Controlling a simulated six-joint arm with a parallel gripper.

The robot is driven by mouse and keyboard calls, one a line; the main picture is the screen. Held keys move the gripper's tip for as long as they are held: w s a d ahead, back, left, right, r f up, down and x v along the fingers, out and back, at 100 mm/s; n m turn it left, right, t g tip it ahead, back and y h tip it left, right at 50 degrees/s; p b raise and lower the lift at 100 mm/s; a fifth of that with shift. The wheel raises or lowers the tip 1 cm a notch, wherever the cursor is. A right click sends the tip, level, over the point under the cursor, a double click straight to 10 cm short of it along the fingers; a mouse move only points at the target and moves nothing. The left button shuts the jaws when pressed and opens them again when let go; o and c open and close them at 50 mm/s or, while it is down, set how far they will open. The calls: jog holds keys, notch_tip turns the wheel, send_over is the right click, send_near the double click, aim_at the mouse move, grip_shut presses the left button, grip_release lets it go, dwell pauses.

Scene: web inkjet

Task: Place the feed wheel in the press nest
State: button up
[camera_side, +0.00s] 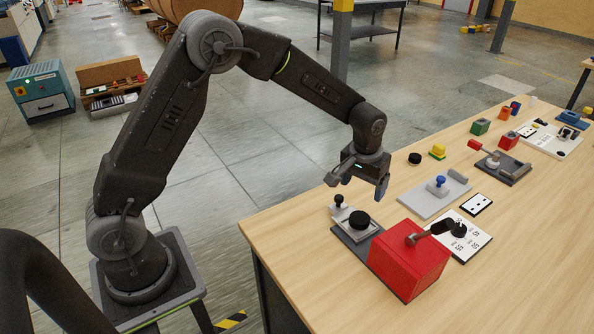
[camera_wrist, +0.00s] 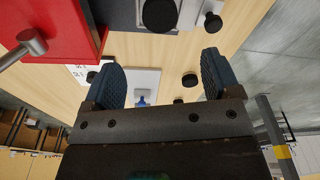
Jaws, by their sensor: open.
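My gripper (camera_side: 357,184) is open and empty, held above the near-left part of the table. Its two blue-grey fingers also show in the wrist view (camera_wrist: 160,75). Below it, a thick black disc (camera_side: 359,220) sits on a dark grey plate (camera_side: 349,233) beside a small black knob (camera_side: 339,200). The disc also shows at the top of the wrist view (camera_wrist: 158,14), beyond the fingertips. Another black disc (camera_side: 415,158) lies on bare wood, and in the wrist view (camera_wrist: 190,80). I cannot tell which disc is the feed wheel, nor which fixture is the press nest.
The table's front right is clear.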

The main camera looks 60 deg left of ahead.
jog(key=s+a+r+m+t, duration=0.1)
jog(key=s+r+m+t, duration=0.1)
jog(key=s+r, duration=1.1)
jog(key=s+r+m+t, duration=0.1)
jog(key=s+r+t, duration=0.1)
jog(key=s, duration=1.3)
jog(key=shift+s+a+r, duration=0.3)
jog(key=shift+r, duration=0.55)
